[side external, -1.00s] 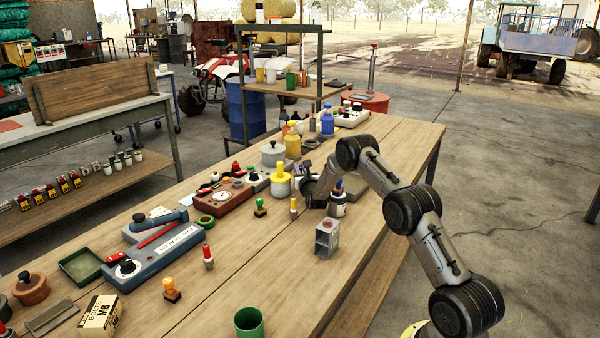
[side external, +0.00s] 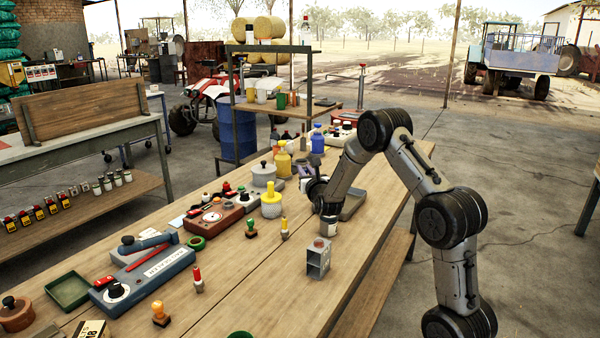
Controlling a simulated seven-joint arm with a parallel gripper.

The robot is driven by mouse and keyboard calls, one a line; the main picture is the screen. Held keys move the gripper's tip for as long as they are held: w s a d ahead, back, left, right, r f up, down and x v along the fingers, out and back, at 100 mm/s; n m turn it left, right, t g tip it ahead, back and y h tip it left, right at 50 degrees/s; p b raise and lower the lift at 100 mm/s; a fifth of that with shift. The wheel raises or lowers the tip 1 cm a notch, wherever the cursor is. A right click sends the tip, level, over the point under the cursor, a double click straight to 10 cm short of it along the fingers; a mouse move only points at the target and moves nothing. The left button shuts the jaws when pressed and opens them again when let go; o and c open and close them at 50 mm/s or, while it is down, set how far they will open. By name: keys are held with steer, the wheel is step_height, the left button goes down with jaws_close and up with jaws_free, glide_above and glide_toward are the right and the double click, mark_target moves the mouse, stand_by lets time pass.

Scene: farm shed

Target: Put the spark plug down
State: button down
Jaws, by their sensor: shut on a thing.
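My gripper (side external: 306,184) is low over the middle of the wooden workbench (side external: 255,285), mostly hidden behind my dark wrist. It is shut on the spark plug, but the plug is too small and too covered to make out. A flat grey tray (side external: 352,204) lies on the bench just right of my wrist. A white jar (side external: 328,227) stands close in front of my wrist.
A grey box with a red top (side external: 318,257) stands nearer on the bench. Left of my gripper are a yellow-topped pot (side external: 271,204), a red case (side external: 213,219) and a blue-grey instrument (side external: 150,277). Bottles and a shelf rack stand behind. Bare wood shows at the front.

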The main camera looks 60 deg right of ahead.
steer(key=s+d+r+m+g+h, duration=0.5)
steer(key=s+d+r+m+g, duration=0.15)
steer(key=s+g, duration=0.2)
steer(key=s+d+m+g, duration=0.2)
steer(key=s+m+g, duration=0.1)
steer(key=g, duration=0.2)
steer(key=m+g+y, duration=0.1)
steer(key=m+g, duration=0.3)
steer(key=g, duration=0.2)
glide_above(345, 203)
step_height(345, 203, down, 15)
steer(key=shift+f, duration=1.55)
